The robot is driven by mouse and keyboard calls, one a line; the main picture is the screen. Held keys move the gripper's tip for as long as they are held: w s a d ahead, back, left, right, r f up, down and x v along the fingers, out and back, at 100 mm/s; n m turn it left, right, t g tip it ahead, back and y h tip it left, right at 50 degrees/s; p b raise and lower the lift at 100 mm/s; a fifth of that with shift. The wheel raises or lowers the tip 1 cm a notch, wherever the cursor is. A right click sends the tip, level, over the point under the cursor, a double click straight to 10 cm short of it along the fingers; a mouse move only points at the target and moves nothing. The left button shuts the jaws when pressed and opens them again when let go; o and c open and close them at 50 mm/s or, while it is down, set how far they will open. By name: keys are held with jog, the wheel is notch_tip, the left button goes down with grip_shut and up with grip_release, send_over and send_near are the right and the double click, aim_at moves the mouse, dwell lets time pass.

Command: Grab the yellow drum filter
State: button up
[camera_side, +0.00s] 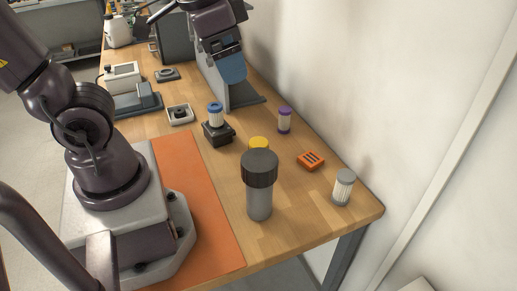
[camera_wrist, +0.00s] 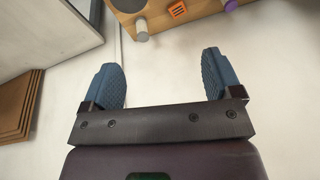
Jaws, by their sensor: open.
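The yellow drum filter (camera_side: 258,143) stands on the wooden table in the side view. Only its yellow top shows; the rest is hidden behind a grey cylinder with a black cap (camera_side: 259,168). My gripper (camera_side: 232,70) is raised above the back of the table, up and left of the yellow filter and well apart from it. In the wrist view its blue fingers (camera_wrist: 162,62) are spread wide with nothing between them. I cannot make out the yellow filter in the wrist view.
A blue-topped filter (camera_side: 216,115) sits in a black holder. A purple filter (camera_side: 284,121), an orange slotted block (camera_side: 311,160) and a grey filter (camera_side: 343,187) stand to the right. The wall borders the table's right side.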

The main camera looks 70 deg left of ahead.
jog(key=w+a+f+m+g+y, duration=0.1)
jog(key=w+f+m+g+y, duration=0.35)
jog(key=w+f, duration=0.4)
jog(key=w+a+f+m+g+y, duration=0.1)
jog(key=w+f+m+g+y, duration=0.3)
jog(key=f, duration=0.7)
jog(key=m+t+y, duration=0.1)
jog(key=m+y, duration=0.2)
jog(key=m, duration=0.1)
send_near(263, 146)
jog(key=shift+d, duration=0.25)
jog(key=shift+a+f+m+y, duration=0.1)
jog(key=shift+f+m+y, duration=0.15)
jog(key=shift+f, duration=0.05)
jog(key=x, duration=1.3)
jog(key=shift+w+r, duration=0.1)
jog(key=shift+r, duration=0.05)
jog(key=shift+c, duration=0.2)
jog(key=c, duration=1)
